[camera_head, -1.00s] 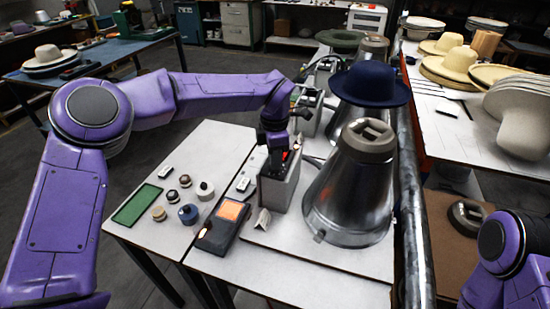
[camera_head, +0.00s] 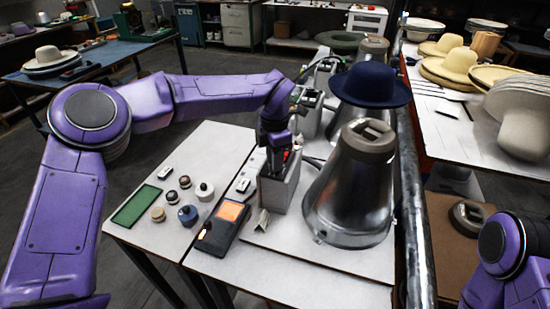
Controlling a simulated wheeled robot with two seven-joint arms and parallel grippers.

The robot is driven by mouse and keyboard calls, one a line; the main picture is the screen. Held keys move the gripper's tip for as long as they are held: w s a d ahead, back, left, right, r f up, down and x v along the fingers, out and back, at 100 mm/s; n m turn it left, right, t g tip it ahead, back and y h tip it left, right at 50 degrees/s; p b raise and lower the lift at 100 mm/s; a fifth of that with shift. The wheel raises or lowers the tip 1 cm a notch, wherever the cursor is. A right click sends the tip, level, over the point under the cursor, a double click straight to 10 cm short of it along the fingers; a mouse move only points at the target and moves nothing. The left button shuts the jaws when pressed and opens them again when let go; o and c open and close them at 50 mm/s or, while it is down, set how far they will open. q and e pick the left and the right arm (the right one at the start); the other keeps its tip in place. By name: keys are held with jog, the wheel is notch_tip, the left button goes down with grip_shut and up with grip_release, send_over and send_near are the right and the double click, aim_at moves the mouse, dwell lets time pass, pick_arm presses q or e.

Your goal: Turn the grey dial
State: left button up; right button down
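My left gripper (camera_head: 278,160) points down at the top of a grey control box (camera_head: 283,190) beside the front metal cone. A small red patch shows at its fingers. The grey dial cannot be made out; the gripper may be hiding it. Whether the fingers are open or shut does not show. My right arm is at the lower right edge, and its gripper is out of the picture.
The metal hat press cone (camera_head: 350,195) stands right of the box, with a navy hat (camera_head: 369,84) on the cone behind. A tablet with an orange screen (camera_head: 222,225), several small knobs and a green pad (camera_head: 136,204) lie on the white table (camera_head: 205,150).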

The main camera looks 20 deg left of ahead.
pick_arm(q)
jog(key=shift+o, duration=0.6)
jog(key=shift+r, duration=0.1)
notch_tip(320, 180, up, 10)
jog(key=b, duration=0.1)
jog(key=shift+r, duration=0.2)
